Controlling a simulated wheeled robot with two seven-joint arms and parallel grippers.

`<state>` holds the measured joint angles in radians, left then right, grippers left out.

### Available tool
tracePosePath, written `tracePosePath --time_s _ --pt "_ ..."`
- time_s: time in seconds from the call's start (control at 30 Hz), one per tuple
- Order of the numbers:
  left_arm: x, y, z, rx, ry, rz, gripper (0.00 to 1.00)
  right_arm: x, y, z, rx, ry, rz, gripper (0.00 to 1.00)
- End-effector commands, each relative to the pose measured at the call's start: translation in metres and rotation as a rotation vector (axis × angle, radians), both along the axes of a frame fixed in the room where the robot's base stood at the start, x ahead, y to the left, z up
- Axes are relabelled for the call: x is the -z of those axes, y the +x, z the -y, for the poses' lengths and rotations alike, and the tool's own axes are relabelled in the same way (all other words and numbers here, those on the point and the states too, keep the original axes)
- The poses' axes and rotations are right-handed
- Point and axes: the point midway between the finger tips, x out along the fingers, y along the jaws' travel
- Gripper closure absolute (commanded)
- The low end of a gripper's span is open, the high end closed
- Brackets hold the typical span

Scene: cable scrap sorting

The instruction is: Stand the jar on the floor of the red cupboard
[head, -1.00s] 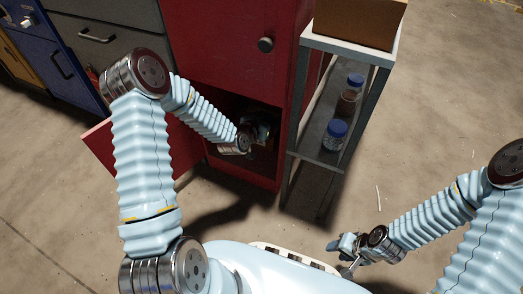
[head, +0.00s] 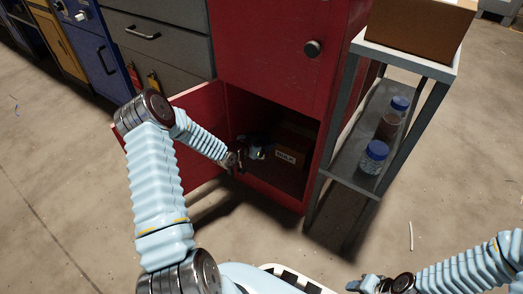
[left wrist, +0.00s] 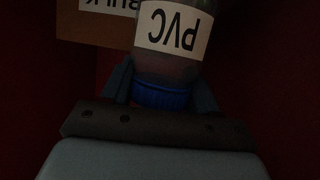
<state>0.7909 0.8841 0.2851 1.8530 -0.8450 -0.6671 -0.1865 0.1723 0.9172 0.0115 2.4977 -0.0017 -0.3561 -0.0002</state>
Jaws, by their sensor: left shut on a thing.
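The red cupboard (head: 265,60) stands ahead with its lower door (head: 190,130) swung open to the left. My left gripper (head: 258,150) is at the opening of the lower compartment, towards its left side. In the left wrist view, it is shut on a jar (left wrist: 168,62) with a blue lid (left wrist: 162,95) and a white PVC label, its fingers on either side of the lid. I cannot tell whether the jar's base touches the cupboard floor (head: 270,185). My right gripper (head: 366,285) is at the bottom edge of the head view, partly cut off.
A cardboard box (head: 294,143) labelled BULK is inside the compartment, right of my left gripper. A grey shelf rack (head: 345,155) stands right of the cupboard with two blue-lidded jars (head: 374,157) (head: 392,120) and a brown box (head: 420,25) on top.

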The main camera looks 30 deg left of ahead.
Motion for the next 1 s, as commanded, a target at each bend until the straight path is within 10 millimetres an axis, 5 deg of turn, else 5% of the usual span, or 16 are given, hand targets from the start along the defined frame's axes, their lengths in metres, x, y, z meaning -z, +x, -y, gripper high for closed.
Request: tracePosePath --time_s 0.4,0.67,0.7,0.87,1.0 --pt "0.044 -0.002 -0.012 0.000 -0.001 0.000 0.73 0.012 0.001 0.000 0.002 0.000 0.002 0.57" --pt "0.045 -0.002 -0.012 0.000 0.000 0.000 0.73 0.011 0.001 0.000 0.002 0.000 0.002 0.57" --pt "0.045 -0.002 -0.012 0.000 0.000 0.000 0.39 0.011 0.001 0.000 0.002 0.000 0.002 0.57" --pt "0.045 -0.002 -0.012 0.000 0.000 0.000 0.16 0.011 0.001 0.000 0.001 0.000 0.003 0.57" --pt "0.045 -0.002 -0.012 0.000 0.000 0.000 0.16 0.011 0.001 0.000 0.002 0.000 0.002 0.57"
